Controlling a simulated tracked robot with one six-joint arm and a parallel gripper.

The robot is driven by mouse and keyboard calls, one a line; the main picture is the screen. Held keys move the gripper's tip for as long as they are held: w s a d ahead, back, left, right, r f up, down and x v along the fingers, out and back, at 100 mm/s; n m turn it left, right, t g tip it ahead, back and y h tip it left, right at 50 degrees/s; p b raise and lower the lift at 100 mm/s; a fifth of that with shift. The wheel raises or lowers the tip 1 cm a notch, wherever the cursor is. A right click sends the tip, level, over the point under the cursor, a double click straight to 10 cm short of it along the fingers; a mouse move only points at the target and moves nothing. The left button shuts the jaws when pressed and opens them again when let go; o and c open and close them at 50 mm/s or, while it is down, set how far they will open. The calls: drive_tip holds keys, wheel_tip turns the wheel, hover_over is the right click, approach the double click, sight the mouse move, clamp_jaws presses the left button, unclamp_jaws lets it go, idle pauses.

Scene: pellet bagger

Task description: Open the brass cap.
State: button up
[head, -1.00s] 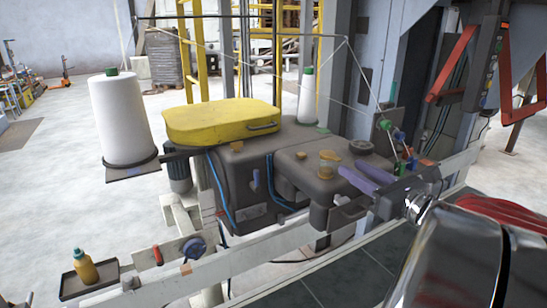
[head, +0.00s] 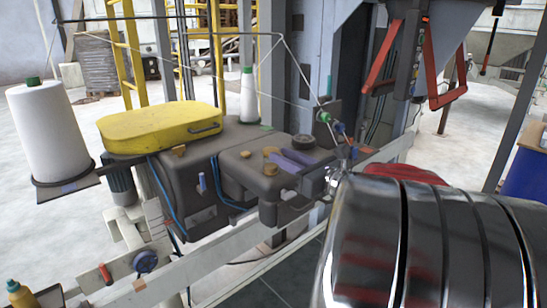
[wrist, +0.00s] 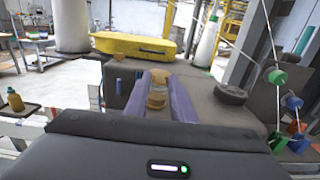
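A brass cap (wrist: 158,88) sits on the dark machine housing (wrist: 205,87), between my gripper's two purple fingers in the wrist view. The head view shows small brass-coloured fittings on the housing top, one (head: 270,169) close to the fingertips; the fingers partly cover this area. My gripper (head: 277,159) points left over the housing, its fingers apart on either side of the cap. Contact with the cap cannot be made out.
A yellow cover (head: 160,127) with a handle lies behind the housing. Thread cones (head: 42,130) (head: 248,97) stand nearby. A dark round knob (head: 303,141) and thread guides (head: 338,127) are just beyond my fingers. A bottle (wrist: 15,101) stands on a side tray.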

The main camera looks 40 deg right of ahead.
clamp_jaws()
idle(0.3)
